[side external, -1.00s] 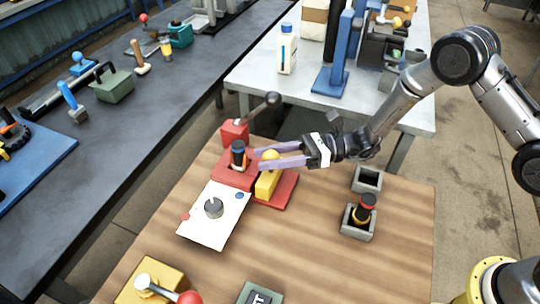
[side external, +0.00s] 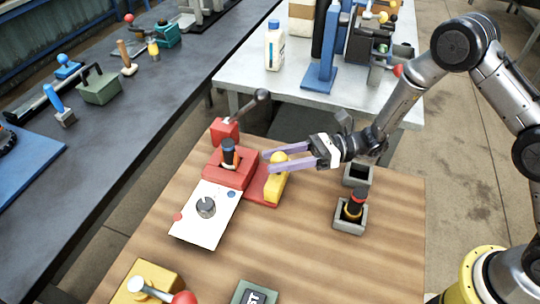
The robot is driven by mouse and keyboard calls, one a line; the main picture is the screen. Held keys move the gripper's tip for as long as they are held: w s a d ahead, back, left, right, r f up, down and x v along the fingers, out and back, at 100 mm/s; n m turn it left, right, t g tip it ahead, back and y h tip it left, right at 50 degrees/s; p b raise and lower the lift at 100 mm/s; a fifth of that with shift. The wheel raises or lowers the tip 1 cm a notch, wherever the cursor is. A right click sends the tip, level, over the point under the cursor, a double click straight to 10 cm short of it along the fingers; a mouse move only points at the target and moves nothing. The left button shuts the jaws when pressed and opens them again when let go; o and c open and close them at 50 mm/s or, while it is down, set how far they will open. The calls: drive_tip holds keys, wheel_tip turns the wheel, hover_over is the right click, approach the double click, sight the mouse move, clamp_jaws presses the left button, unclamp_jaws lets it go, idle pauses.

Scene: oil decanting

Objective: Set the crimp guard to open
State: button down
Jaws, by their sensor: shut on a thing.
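The crimp guard appears to be the yellow block (side external: 275,185) with a round yellow knob. It stands at the right end of a red base plate (side external: 257,188). A strip of bare red plate shows between it and the red block (side external: 228,167), which holds an upright dark bottle with an orange band (side external: 229,153). My gripper (side external: 271,162) reaches in from the right, its pale purple fingers shut on the guard's knob. The fingers partly hide the knob.
A white panel with a grey dial (side external: 206,207) lies in front of the red block. A dark-handled lever (side external: 262,96) rises behind it. Two grey holders stand to the right, the nearer (side external: 350,222) with a dark bottle. The wooden table's front right is clear.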

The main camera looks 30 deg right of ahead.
drive_tip(key=shift+c, duration=1.9)
unclamp_jaws()
drive_tip(key=shift+s+d, duration=0.1)
drive_tip(key=shift+s, duration=0.05)
drive_tip(key=s+d, duration=0.2)
drive_tip(key=d, duration=1.1)
drive_tip(key=shift+s+d, duration=0.3)
drive_tip(key=shift+s, duration=0.05)
